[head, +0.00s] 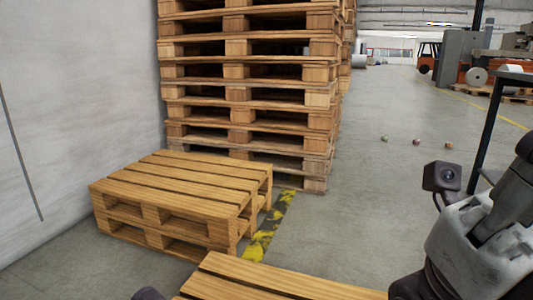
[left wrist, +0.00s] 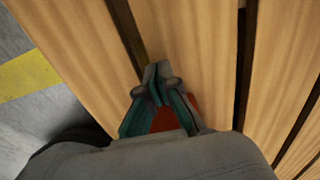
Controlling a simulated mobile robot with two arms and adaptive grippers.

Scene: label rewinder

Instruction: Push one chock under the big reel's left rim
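In the left wrist view my left gripper (left wrist: 157,80) is over wooden pallet boards, its two fingertips together. A red piece (left wrist: 192,104) shows between and just beside the fingers, partly hidden by them. I cannot tell whether it is a chock, and it appears to lie behind the fingers rather than between the tips. In the head view my right arm comes in at the right, but its fingers are not visible. No big reel shows close by; a pale roll (head: 476,76) stands far off at the right.
A low pallet stack (head: 180,196) stands by the left wall, with a tall pallet stack (head: 250,75) behind. Another pallet (head: 270,280) is at the bottom. Several small balls (head: 416,142) lie on the floor. A dark-legged table (head: 487,130) is at right.

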